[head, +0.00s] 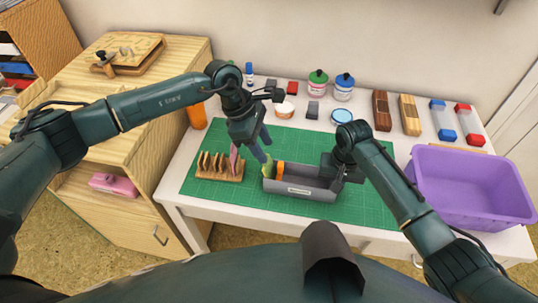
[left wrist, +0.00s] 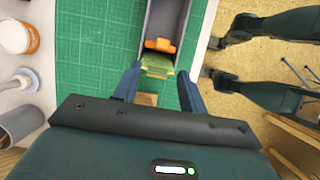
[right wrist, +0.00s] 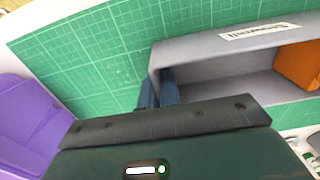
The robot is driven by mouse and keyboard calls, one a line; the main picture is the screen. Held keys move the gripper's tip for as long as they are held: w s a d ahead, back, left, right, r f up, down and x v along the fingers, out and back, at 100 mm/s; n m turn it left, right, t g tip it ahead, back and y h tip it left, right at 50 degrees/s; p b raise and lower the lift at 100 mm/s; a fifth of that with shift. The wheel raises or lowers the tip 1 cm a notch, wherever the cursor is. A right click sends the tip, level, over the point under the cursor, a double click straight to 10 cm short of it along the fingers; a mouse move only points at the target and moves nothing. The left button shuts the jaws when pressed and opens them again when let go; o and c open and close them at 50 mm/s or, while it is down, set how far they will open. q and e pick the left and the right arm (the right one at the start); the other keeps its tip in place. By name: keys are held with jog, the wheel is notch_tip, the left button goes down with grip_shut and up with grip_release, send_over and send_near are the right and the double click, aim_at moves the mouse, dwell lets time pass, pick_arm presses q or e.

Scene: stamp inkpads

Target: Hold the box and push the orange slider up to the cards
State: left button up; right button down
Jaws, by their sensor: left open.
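The grey box (head: 322,193) lies lengthwise on the green mat, with a label on its front. The orange slider (head: 280,170) stands inside near its left end, and also shows in the left wrist view (left wrist: 160,45). Yellow-green cards (head: 268,170) stand at the left end, beside the slider; they also show in the left wrist view (left wrist: 158,63). My left gripper (left wrist: 158,85) is open above the box's left end, its fingers either side of the cards. My right gripper (right wrist: 159,90) has one finger on each side of the box's right end wall and appears shut on it.
A wooden rack (head: 220,175) with cards or pads stands left of the box. A purple bin (head: 470,185) is at the right. Jars, inkpads and stamps line the back of the table. The mat (head: 265,208) is clear in front of the box.

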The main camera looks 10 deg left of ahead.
pick_arm(q)
jog(key=v, duration=0.6)
jog(key=shift+r, duration=0.25)
jog(key=shift+a, duration=0.15)
jog(key=shift+c, duration=0.3)
